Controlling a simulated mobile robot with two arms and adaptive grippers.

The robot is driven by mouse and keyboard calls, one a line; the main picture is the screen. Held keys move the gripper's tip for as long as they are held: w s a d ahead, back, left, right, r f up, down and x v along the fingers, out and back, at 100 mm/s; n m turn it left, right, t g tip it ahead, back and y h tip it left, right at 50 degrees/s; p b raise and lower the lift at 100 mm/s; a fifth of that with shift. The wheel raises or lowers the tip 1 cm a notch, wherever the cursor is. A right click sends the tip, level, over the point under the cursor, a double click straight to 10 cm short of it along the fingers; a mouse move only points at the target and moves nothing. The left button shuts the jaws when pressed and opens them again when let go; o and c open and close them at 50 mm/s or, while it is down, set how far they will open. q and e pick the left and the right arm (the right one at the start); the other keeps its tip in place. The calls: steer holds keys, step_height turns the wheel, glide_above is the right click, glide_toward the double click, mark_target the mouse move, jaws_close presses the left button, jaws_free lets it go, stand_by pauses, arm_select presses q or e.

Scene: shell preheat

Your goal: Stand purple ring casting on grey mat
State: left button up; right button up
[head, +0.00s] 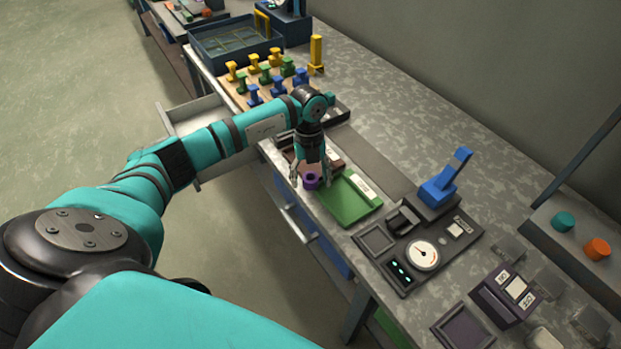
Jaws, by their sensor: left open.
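The purple ring casting (312,182) is at the near left corner of the green mat (350,208). My left gripper (310,179) points down over it with its fingers spread, one on each side of the ring. The fingers look apart from the ring, but contact is too small to tell. My right gripper is not in view.
A gauge panel (423,257) with a blue lever (447,178) stands right of the green mat. A rack of yellow, green and blue pieces (268,80) is behind my left arm. An open drawer (192,115) juts from the bench. The bench's back strip is mostly clear.

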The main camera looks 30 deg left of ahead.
arm_select(q)
jaws_close()
steer(key=shift+r, duration=0.1)
stand_by(0.3)
steer(key=shift+r, duration=0.1)
